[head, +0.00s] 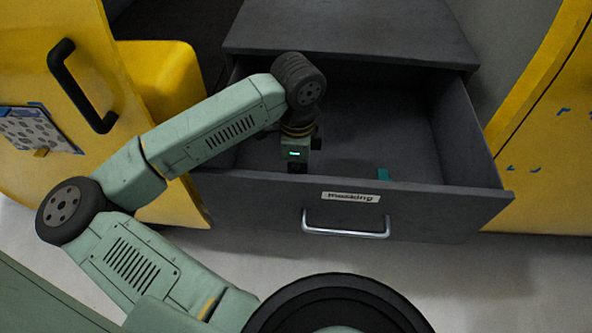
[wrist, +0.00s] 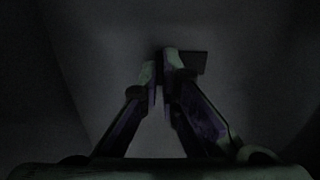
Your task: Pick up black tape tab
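A small dark, flat piece (wrist: 199,61), probably the black tape tab, shows in the wrist view just right of and behind my right fingertip. My gripper (wrist: 160,72) points at it with its fingertips close together. A narrow dark strip shows between the tips; I cannot tell whether it is part of the tab or shadow. In the head view my gripper (head: 297,168) is down inside the open grey drawer (head: 270,199), near its front wall. The front wall and my arm hide the fingertips there, and I cannot make out the tab.
A small teal piece (head: 383,174) lies in the drawer to the right of my gripper. The drawer front carries a white "masking" label (head: 351,197) and a metal handle (head: 346,229). Yellow cabinet panels (head: 536,120) flank the drawer. Its right part is largely empty.

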